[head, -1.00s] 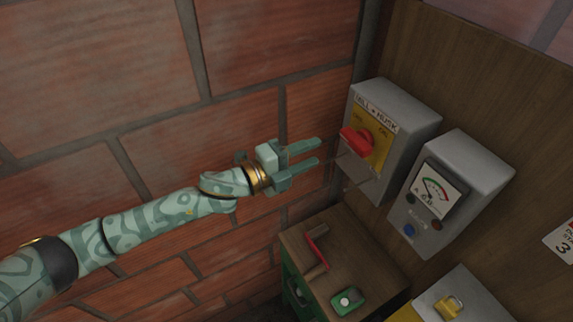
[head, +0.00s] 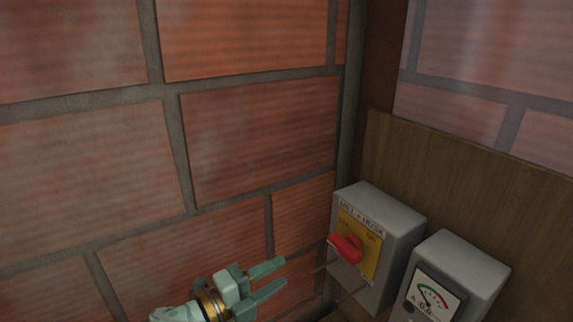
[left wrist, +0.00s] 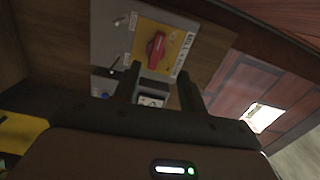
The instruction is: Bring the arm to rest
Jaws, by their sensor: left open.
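My left gripper (head: 275,278) is low in the head view, coming in from the left, with its two fingers apart and nothing between them. Its fingers (left wrist: 158,88) also show in the left wrist view, spread and empty. They point toward the grey switch box (head: 398,222) with a red rotary knob (head: 346,248) on a yellow plate. The fingertips are apart from the box. The red knob also shows in the left wrist view (left wrist: 156,50), beyond the fingers. My right gripper is in neither view.
A grey meter box (head: 470,265) hangs to the right of the switch box on a wooden board (head: 500,200). A red brick wall (head: 255,135) fills the left and back. The space above my left gripper is clear.

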